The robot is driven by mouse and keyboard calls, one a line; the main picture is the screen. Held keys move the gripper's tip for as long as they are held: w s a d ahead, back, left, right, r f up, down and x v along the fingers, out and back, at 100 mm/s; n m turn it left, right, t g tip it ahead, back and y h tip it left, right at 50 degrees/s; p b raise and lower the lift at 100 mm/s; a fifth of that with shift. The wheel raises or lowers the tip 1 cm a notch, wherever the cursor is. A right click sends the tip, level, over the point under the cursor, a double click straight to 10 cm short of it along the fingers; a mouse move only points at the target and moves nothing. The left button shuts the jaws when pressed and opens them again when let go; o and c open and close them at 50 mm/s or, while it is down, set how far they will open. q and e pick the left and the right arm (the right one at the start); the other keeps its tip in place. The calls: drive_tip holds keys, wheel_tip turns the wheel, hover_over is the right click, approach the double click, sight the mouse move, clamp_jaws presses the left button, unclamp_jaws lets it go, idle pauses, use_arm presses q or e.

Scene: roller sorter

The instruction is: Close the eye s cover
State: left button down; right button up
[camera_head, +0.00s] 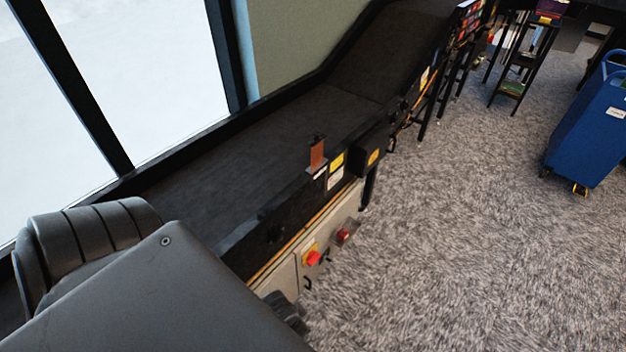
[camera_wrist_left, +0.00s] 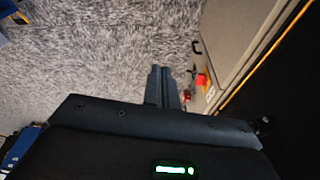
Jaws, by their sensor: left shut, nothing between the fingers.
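A brown upright plate (camera_head: 317,155) with a small black piece on top stands on the near rail of the black conveyor (camera_head: 240,145) in the head view. It may be the eye's cover, but I cannot tell for sure, nor whether it is open or shut. My left gripper (camera_wrist_left: 162,72) is shut and empty in the left wrist view, with its fingers over the carpet beside the conveyor's light side panel (camera_wrist_left: 232,40). The brown plate does not show in that view. My right gripper is not in view.
Red knobs (camera_head: 313,258) sit on the conveyor's side panel, and a red knob also shows in the left wrist view (camera_wrist_left: 201,80). A blue cart (camera_head: 590,130) stands at the right. A window (camera_head: 150,70) lies behind the conveyor. The carpet (camera_head: 470,240) between is clear.

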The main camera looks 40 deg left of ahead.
use_arm(q)
wheel_tip(320, 180, up, 6)
drive_tip(key=w, duration=0.1)
wheel_tip(320, 180, up, 28)
drive_tip(key=f+n+t+p, duration=0.1)
drive_tip(key=n+t+p, duration=0.1)
drive_tip(key=t, duration=1.1)
hover_over(313, 143)
drive_tip(key=shift+r+y, duration=0.25)
drive_tip(key=shift+y, duration=0.15)
wheel_tip(313, 143, down, 3)
drive_tip(key=shift+w+r+p, duration=0.15)
drive_tip(key=shift+r+p, duration=0.05)
drive_tip(key=shift+p, duration=0.35)
drive_tip(key=shift+a+f, duration=0.1)
drive_tip(key=shift+f, duration=0.75)
